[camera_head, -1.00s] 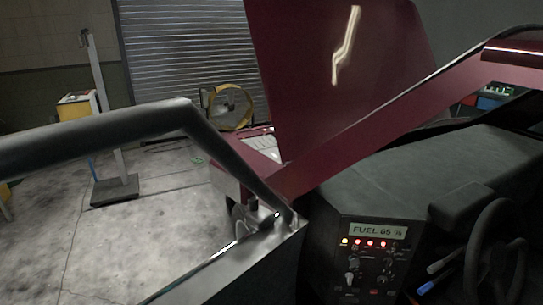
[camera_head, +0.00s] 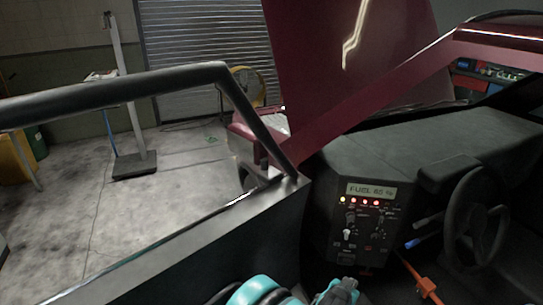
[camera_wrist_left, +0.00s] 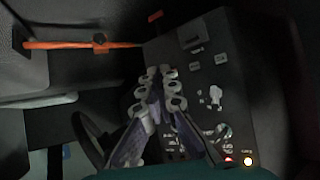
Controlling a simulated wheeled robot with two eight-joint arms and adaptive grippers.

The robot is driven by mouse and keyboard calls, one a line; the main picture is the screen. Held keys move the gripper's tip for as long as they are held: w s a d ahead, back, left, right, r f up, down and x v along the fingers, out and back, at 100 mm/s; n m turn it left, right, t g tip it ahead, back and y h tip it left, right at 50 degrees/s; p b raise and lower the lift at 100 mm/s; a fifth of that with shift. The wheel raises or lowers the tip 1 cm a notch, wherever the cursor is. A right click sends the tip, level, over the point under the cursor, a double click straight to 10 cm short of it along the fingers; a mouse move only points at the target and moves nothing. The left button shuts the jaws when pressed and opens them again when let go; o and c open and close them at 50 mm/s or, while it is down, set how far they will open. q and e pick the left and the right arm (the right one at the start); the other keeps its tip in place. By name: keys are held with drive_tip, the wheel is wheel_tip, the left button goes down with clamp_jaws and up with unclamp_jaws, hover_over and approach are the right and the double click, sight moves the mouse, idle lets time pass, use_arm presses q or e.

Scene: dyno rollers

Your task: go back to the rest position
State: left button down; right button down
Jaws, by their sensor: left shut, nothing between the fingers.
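My left gripper (camera_head: 345,286) shows at the bottom edge of the head view, beside my teal arm parts, low in front of the dark control panel (camera_head: 333,222). In the left wrist view the left gripper's fingers (camera_wrist_left: 159,75) come together, shut and empty, over the panel (camera_wrist_left: 240,80) with its switches and lit lamps. My right gripper is in neither view.
A steering wheel (camera_head: 476,222) stands right of the panel. An orange bar (camera_head: 425,286) lies below it and also shows in the left wrist view (camera_wrist_left: 75,44). The car's open door (camera_head: 200,250) and its dark frame bound the left side. Open concrete floor lies beyond.

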use_arm(q)
drive_tip(key=s+a+r+n+y, duration=0.1)
drive_tip(key=a+r, duration=0.4)
drive_tip(key=a, duration=0.3)
drive_tip(key=a+r+n+y, duration=0.1)
drive_tip(key=a+r, duration=0.4)
drive_tip(key=a, duration=0.4)
drive_tip(key=s+a+r+n+y, duration=0.1)
drive_tip(key=a+r+n, duration=0.1)
drive_tip(key=a+r, duration=0.5)
drive_tip(key=s+a+n+g+y, duration=0.1)
drive_tip(key=s+a+n+y, duration=0.2)
drive_tip(key=s+a, duration=1.6)
drive_tip(key=a+b, duration=0.1)
drive_tip(key=a, duration=0.1)
drive_tip(key=shift+s+a+n+g+y, duration=0.15)
drive_tip(key=shift+a+n+g+y, duration=0.15)
drive_tip(key=shift+n, duration=0.1)
